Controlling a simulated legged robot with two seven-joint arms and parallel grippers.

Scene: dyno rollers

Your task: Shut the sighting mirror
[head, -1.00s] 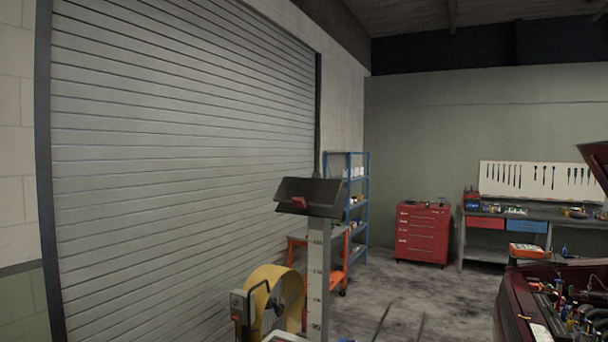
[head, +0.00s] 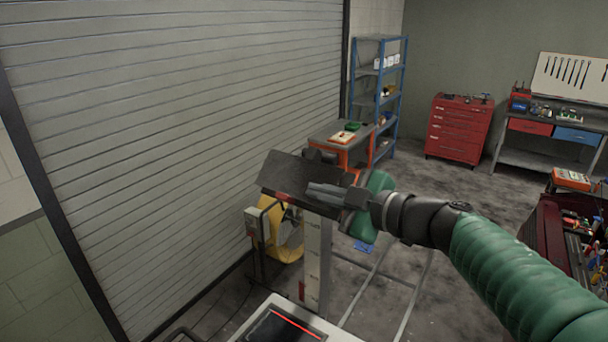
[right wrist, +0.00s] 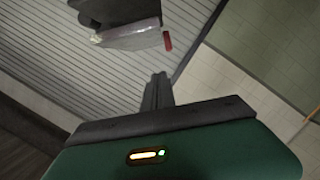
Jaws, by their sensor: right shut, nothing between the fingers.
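The sighting mirror (head: 285,174) shows in the head view as a dark, tilted panel on top of a pale marked post (head: 313,262). A small red tab (head: 284,196) sits at its lower edge. My right gripper (head: 312,190) is shut and empty, its fingers overlapping the panel's right part in this view. In the right wrist view the dark mirror housing (right wrist: 118,35) is at the top, with the red tab (right wrist: 168,41) at its right end. There the shut fingertips (right wrist: 158,78) appear below the housing, with a gap between. My left gripper is not in view.
A yellow reel (head: 289,240) stands behind the post. A white-framed unit with a dark screen (head: 280,325) is at the bottom. A roller shutter (head: 170,130) fills the left. A red cabinet (head: 458,128) and blue shelf (head: 401,95) are farther back. Floor right of the post is open.

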